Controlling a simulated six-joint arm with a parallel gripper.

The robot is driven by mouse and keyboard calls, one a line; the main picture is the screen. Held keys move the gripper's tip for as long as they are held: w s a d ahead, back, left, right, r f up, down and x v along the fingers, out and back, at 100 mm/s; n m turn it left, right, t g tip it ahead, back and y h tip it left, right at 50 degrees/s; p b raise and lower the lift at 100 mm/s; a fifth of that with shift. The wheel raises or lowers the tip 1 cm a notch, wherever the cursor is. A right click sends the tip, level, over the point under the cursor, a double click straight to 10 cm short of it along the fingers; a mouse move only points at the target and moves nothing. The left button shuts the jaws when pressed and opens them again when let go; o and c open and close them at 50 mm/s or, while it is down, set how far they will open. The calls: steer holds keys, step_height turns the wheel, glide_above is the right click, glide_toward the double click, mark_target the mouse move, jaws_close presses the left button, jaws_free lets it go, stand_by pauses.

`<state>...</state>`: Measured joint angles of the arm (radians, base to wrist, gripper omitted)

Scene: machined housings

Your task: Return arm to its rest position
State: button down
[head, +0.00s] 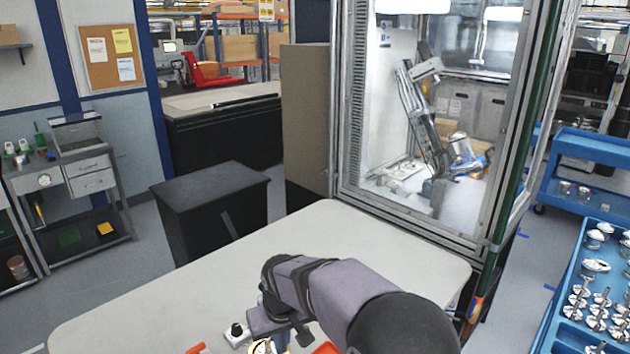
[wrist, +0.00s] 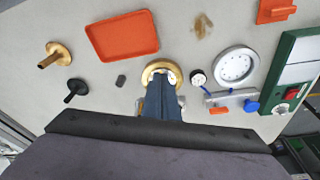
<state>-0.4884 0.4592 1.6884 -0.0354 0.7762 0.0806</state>
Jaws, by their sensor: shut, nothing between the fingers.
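My arm reaches out over the pale table (head: 300,235) in the head view, and its purple-grey links hide most of the workspace there. In the wrist view my gripper (wrist: 161,84) shows as dark blue fingers closed together, with nothing between them. The tips overlap a round brass housing (wrist: 148,70) in the picture. I cannot tell whether they touch it or hang above it. A silver flanged ring (wrist: 236,66) and a small dark-rimmed gauge (wrist: 198,76) lie to the right of the fingers.
In the wrist view an orange tray (wrist: 122,35), a brass stemmed part (wrist: 56,52) and a black knob (wrist: 76,89) lie on the left. A green panel (wrist: 291,80) is at the right. A glass-walled cabinet (head: 430,110) stands beyond the table, whose far left is clear.

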steer(key=s+d+f+m+g, duration=0.1)
steer(key=s+d+f+m, duration=0.1)
steer(key=s+d, duration=0.9)
steer(key=s+d+f+m+g+h+b, duration=0.1)
steer(key=s+d+f+m, duration=0.1)
steer(key=s+d, duration=0.8)
steer(key=shift+s+d+m, duration=0.35)
steer(key=shift+d+m, duration=0.15)
steer(key=shift+d, duration=0.25)
stand_by(0.6)
